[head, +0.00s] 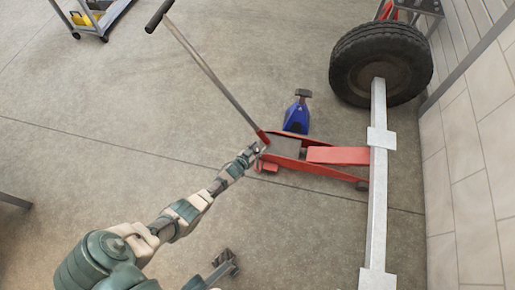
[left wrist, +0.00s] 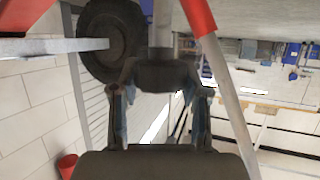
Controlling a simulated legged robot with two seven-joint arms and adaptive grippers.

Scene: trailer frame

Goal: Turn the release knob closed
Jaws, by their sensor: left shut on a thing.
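The red floor jack (head: 338,156) lies on the floor with its long grey handle (head: 212,75) slanting up to the left. My left gripper (head: 252,152) is at the handle's lower end, beside the red socket. In the left wrist view my left gripper (left wrist: 160,88) has its two fingers closed around a dark round piece below a grey shaft, which looks like the release knob (left wrist: 162,76). The knob is too small to make out in the head view. What seems to be my right gripper (head: 226,263) is low in the head view, apart from the jack; its jaws are unclear.
A silver trailer beam (head: 378,215) with a black tire (head: 381,64) stands right of the jack, near the tiled wall (head: 468,165). A blue jack stand (head: 297,115) is just behind the jack. A cart (head: 95,18) is at the top left.

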